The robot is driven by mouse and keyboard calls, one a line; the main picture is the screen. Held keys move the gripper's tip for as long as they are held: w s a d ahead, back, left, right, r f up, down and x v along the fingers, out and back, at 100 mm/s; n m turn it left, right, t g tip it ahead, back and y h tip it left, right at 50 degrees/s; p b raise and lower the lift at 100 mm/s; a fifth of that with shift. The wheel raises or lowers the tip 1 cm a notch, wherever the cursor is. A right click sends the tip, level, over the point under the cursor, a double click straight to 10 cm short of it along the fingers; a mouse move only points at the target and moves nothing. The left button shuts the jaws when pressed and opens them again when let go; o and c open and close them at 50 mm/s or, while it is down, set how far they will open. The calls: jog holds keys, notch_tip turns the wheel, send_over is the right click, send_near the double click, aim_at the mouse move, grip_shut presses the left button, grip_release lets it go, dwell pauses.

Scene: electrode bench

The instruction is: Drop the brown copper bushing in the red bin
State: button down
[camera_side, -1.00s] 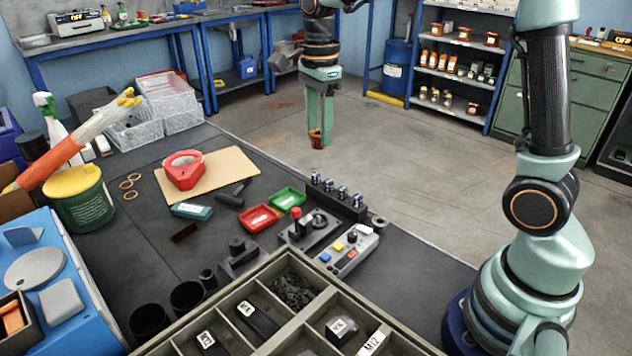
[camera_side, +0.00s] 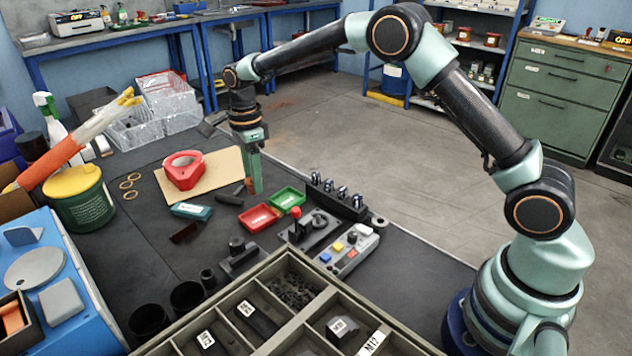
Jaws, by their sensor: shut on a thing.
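My gripper (camera_side: 254,188) points straight down over the dark bench, behind the red bin and to the left of the green bin. Its green fingers are shut on the brown copper bushing, which is mostly hidden between them in this view. The red bin (camera_side: 259,218) is a small shallow tray with a pale label inside. It lies on the bench in front of my gripper, slightly right of the fingertips. I cannot tell the exact height of the fingertips above the bench.
The green bin (camera_side: 287,199) sits just right of the red bin. A black holder with several shiny fittings (camera_side: 337,197) and a joystick box (camera_side: 312,230) stand further right. A cardboard sheet (camera_side: 222,172) with a red tape dispenser (camera_side: 183,169) lies left. A teal box (camera_side: 191,211) lies nearer.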

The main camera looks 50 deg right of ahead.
aim_at(250, 191)
jog(key=shift+w+a+f, duration=0.2)
jog(key=shift+a+f, duration=0.05)
jog(key=shift+f, duration=0.25)
jog(key=shift+w+a+f, duration=0.15)
jog(key=shift+a+f, duration=0.1)
jog(key=shift+f, duration=2.5)
jog(key=shift+f, duration=0.9)
jog(key=shift+c, duration=1.6)
grip_release()
jog(key=shift+r, duration=0.1)
notch_tip(250, 191, up, 12)
jog(key=shift+r, duration=0.1)
